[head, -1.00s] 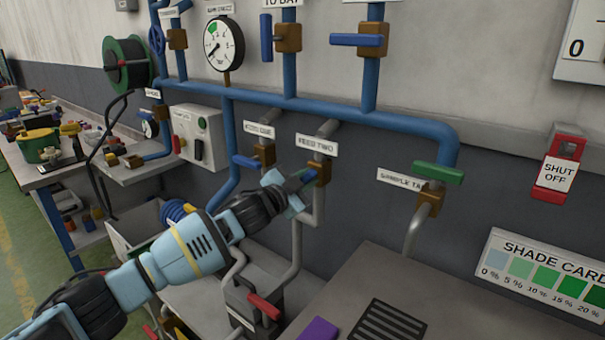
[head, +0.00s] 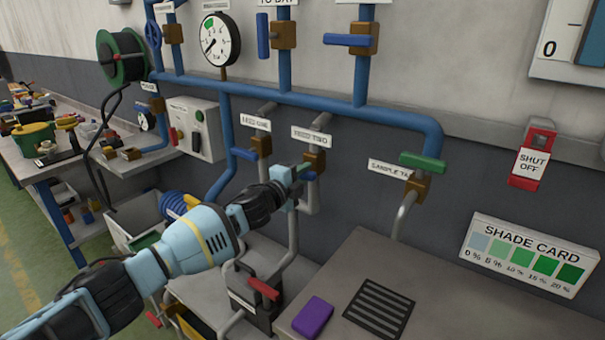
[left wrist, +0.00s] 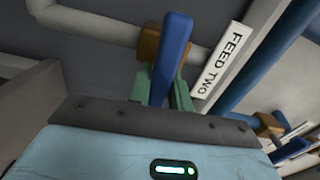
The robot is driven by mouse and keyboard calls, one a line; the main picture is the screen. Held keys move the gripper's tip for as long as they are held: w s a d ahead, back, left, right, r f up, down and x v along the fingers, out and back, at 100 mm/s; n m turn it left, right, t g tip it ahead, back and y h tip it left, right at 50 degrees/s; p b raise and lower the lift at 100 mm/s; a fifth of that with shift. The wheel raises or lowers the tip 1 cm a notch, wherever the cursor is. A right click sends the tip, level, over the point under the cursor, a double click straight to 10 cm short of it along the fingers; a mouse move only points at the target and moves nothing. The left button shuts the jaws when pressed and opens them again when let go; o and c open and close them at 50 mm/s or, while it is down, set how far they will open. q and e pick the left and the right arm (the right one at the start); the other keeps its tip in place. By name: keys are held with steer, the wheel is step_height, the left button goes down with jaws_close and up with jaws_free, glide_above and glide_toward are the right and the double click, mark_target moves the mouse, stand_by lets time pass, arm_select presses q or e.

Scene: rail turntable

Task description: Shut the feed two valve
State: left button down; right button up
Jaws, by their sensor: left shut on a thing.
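The feed two valve has a brass body (head: 315,161) below its FEED TWO label (head: 311,136), on a grey pipe. Its blue handle (left wrist: 172,52) shows clearly in the left wrist view and lies across the line of the pipe there. My left gripper (head: 301,172) is shut on this handle, with a green finger on either side of it (left wrist: 163,88). In the head view the gripper hides much of the handle. The label also shows in the left wrist view (left wrist: 222,60). My right gripper is not in view.
The feed one valve (head: 260,146) with a blue handle is close on the left. The sample tap's green handle (head: 422,161) is on the right. A grey bench (head: 440,280) with a purple block (head: 312,316) stands below. A red-handled lever (head: 263,289) is under my arm.

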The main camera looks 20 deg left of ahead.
arm_select(q)
steer(key=shift+m, duration=0.4)
steer(key=c, duration=1.3)
jaws_free()
steer(key=shift+f, duration=0.1)
steer(key=shift+s+a, duration=0.15)
steer(key=shift+s, duration=0.2)
steer(key=shift+v, duration=3.5)
